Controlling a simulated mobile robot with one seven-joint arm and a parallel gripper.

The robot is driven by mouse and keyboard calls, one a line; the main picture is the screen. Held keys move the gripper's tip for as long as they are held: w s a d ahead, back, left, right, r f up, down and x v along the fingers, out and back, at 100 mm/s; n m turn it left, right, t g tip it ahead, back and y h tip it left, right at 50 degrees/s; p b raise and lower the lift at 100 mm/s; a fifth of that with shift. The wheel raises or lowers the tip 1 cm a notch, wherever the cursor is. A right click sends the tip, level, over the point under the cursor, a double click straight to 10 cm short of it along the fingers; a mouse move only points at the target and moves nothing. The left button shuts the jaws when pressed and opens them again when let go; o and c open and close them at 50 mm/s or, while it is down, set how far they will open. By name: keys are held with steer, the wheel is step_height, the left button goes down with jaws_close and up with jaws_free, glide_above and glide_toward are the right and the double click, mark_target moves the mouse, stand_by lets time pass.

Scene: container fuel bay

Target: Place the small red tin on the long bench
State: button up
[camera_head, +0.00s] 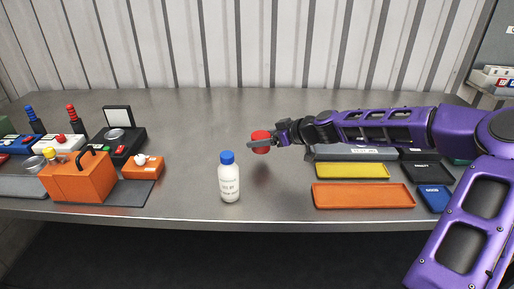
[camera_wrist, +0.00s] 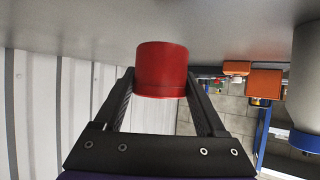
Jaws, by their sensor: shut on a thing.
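The small red tin (camera_head: 261,142) is held in my gripper (camera_head: 262,145) over the middle of the long bench (camera_head: 200,115). In the wrist view the red tin (camera_wrist: 162,68) sits between the two dark fingers of my gripper (camera_wrist: 160,90), which are shut on it. The tin appears at or just above the grey bench top (camera_wrist: 200,22); I cannot tell whether it touches. My arm reaches in from the right.
A white bottle with a blue cap (camera_head: 229,177) stands in front and left of the tin. An orange box (camera_head: 77,178) and several devices are at the left. An orange tray (camera_head: 362,196), a yellow tray (camera_head: 352,171) and a blue tray (camera_head: 435,198) lie at the right. Bare bench surrounds the tin.

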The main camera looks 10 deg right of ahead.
mark_target(261, 149)
steer(key=shift+f, duration=1.95)
steer(key=shift+f+b, duration=0.15)
steer(key=shift+b, duration=0.2)
steer(key=o, duration=1.4)
steer(key=p+v, duration=0.1)
steer(key=v, duration=1.1)
